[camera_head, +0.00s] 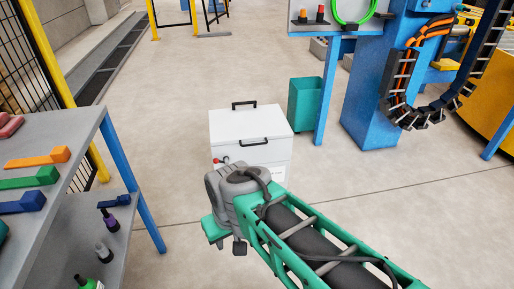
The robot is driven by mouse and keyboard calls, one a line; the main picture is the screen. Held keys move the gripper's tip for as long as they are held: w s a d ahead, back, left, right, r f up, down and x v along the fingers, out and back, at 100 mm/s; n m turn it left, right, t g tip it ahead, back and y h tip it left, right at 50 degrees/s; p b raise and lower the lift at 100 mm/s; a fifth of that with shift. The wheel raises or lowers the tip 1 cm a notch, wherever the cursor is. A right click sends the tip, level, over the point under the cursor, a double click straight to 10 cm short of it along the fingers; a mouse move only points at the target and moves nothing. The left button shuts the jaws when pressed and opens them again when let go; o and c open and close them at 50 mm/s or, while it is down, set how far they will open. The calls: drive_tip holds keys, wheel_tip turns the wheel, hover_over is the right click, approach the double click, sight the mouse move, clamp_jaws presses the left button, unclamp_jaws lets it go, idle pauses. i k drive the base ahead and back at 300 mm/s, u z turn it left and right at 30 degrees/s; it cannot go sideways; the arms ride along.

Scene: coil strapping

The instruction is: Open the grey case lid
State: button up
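The light grey, nearly white case (236,122) stands on the floor in the middle of the head view. Its lid looks shut and lies flat on top. One dark handle (244,103) is at the lid's far edge and another dark handle (253,142) is at the near edge. My green and grey arm reaches up from the lower right. Its grey wrist end, with my gripper (222,190), is in front of the case's lower left front and covers part of it. The fingers cannot be made out, and contact with the case cannot be told.
A grey shelf unit (60,140) with coloured tools and bottles stands at the left. A green bin (305,97) is behind the case to the right, beside a blue bench (329,85) and blue machine (365,100). The floor right of the case is clear.

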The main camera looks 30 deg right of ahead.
sight(233, 125)
drive_tip(key=z, duration=0.35)
drive_tip(key=k, duration=0.2)
drive_tip(key=u, duration=0.9)
drive_tip(key=i, duration=1.1)
drive_tip(key=z, duration=0.2)
